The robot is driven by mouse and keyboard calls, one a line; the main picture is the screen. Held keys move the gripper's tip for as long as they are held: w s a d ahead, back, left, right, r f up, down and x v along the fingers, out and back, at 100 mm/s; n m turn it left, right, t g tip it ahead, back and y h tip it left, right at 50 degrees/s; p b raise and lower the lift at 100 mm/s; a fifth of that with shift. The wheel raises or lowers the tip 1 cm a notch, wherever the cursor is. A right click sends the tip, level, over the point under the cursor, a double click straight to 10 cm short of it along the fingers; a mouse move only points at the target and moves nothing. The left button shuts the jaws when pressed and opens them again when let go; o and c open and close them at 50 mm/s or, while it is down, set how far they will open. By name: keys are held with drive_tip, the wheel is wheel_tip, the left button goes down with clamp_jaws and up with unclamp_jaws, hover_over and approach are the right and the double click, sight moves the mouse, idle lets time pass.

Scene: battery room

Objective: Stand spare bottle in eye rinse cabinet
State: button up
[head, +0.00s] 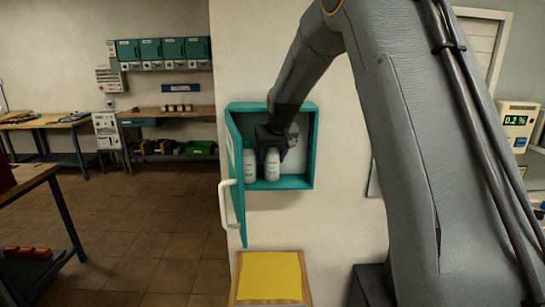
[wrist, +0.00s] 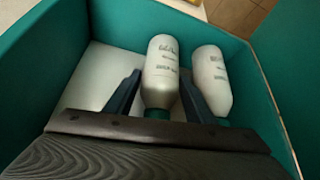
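The teal eye rinse cabinet (head: 309,150) is on the wall with its door (head: 237,190) swung open to the left. Inside, two white bottles stand side by side: the left bottle (head: 249,164) and the right bottle (head: 272,164). My gripper (head: 270,147) reaches into the cabinet from above. In the wrist view, one bottle (wrist: 161,72) with a green cap lies between my fingers (wrist: 160,85), with a narrow gap visible on each side. The other bottle (wrist: 210,80) is just outside the right finger, close to it. The bottle bases are hard to see.
The cabinet's teal side wall (wrist: 35,70) is close to my gripper in the wrist view. A white door handle (head: 229,190) sticks out at the left. Below is a wooden stand with a yellow top (head: 270,277). Open floor (head: 150,235) lies to the left, with workbenches behind.

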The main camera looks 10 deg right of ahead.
drive_tip(key=shift+o, duration=0.9)
drive_tip(key=shift+r, duration=0.25)
drive_tip(key=shift+s+r+b, duration=0.25)
drive_tip(key=shift+r+b, duration=0.05)
drive_tip(key=shift+b, duration=0.3)
drive_tip(key=s+b, duration=0.6)
drive_tip(key=s, duration=0.6)
drive_tip(key=s+f+g, duration=0.2)
drive_tip(key=s+f, duration=0.7)
drive_tip(key=s, duration=0.4)
drive_tip(key=s+f+g, duration=0.2)
drive_tip(key=s+f, duration=0.7)
drive_tip(key=s, duration=0.4)
drive_tip(key=shift+s+g, duration=0.3)
drive_tip(key=shift+g, duration=0.1)
